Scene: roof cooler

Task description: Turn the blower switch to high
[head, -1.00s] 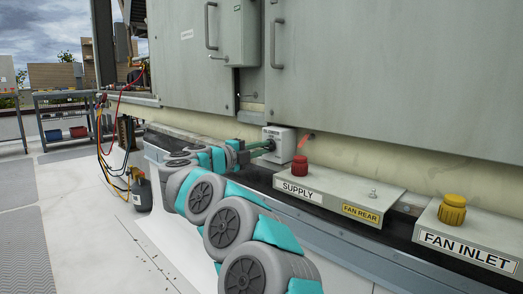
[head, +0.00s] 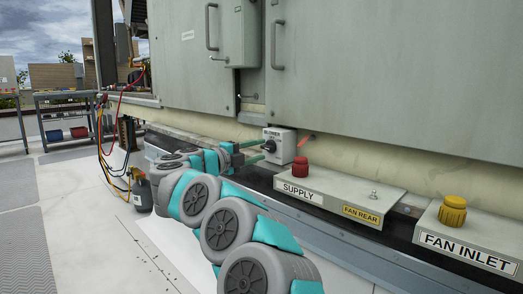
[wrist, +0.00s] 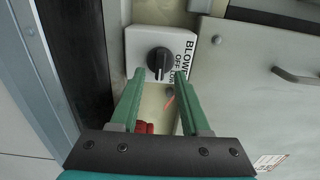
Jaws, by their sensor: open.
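The blower switch is a black rotary knob (wrist: 159,60) on a light grey box (wrist: 137,40). The box (head: 286,146) also shows in the head view, low on the cooler wall. In the wrist view its label reads "BLOW" and "OFF", with the rest partly hidden by a finger. My gripper (wrist: 161,77) is open, and its two green fingers point at the knob, one to each side of it in the picture. In the head view my gripper (head: 257,152) is just left of the box. No contact with the knob is visible. I cannot tell the knob's exact setting.
A panel marked SUPPLY and FAN REAR (head: 335,198) with a red knob (head: 300,168) stands right of the switch box. Further right is a FAN INLET panel (head: 468,242) with a yellow knob (head: 453,210). A red pointer (head: 305,139) sits beside the switch box.

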